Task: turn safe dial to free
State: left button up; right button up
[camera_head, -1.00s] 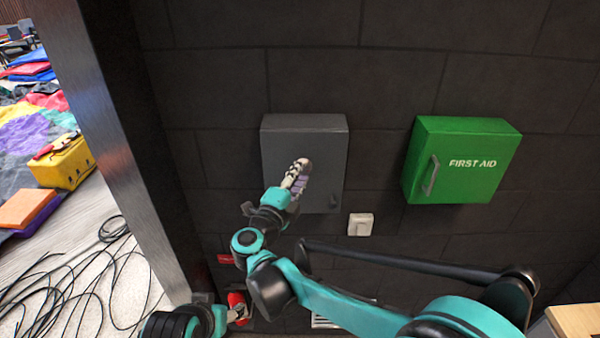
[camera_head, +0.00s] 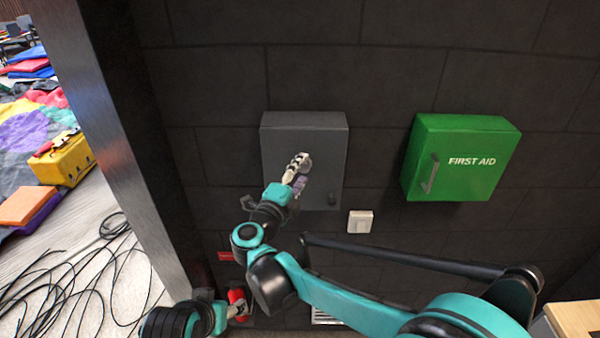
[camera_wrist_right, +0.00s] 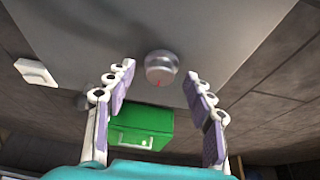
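The grey safe (camera_head: 287,135) is a closed box on the dark wall. My right gripper (camera_head: 297,170) is in front of the safe door. In the right wrist view its fingers (camera_wrist_right: 158,78) are open, one on each side of the dial's line, with nothing between them. Whether they touch the dial is not clear. My left gripper (camera_head: 239,309) is low in the head view beside a red object (camera_head: 236,295); its finger state is unclear.
A dark post (camera_head: 125,160) stands left. Loose black cables (camera_head: 70,290) lie on the floor.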

jog(key=v, duration=0.7)
jog(key=shift+s, duration=0.25)
jog(key=shift+a, duration=0.1)
notch_tip(320, 180, up, 6)
jog(key=w+d+n+t+y+b, duration=0.2)
jog(key=n+t+y+b, duration=0.15)
jog(key=n+y, duration=0.35)
jog(key=s+d+f+n+g+b, duration=0.2)
jog(key=s+d+f+n+g, duration=0.2)
jog(key=f, duration=0.6)
jog(key=s+d+f+n+g+b, duration=0.2)
jog(key=s+d+f+n+g, duration=0.2)
jog(key=s+d+f, duration=0.5)
jog(key=s+d+f+n+g+b, duration=0.2)
jog(key=s+d+f+n+g, duration=0.3)
jog(key=s+f, duration=0.4)
notch_tip(320, 180, down, 4)
jog(key=d+n, duration=0.1)
jog(key=n, duration=0.1)
jog(key=shift+s+d+r+n+b, duration=0.15)
jog(key=shift+s+d+n+b, duration=0.05)
jog(key=shift+d+n+b, duration=0.1)
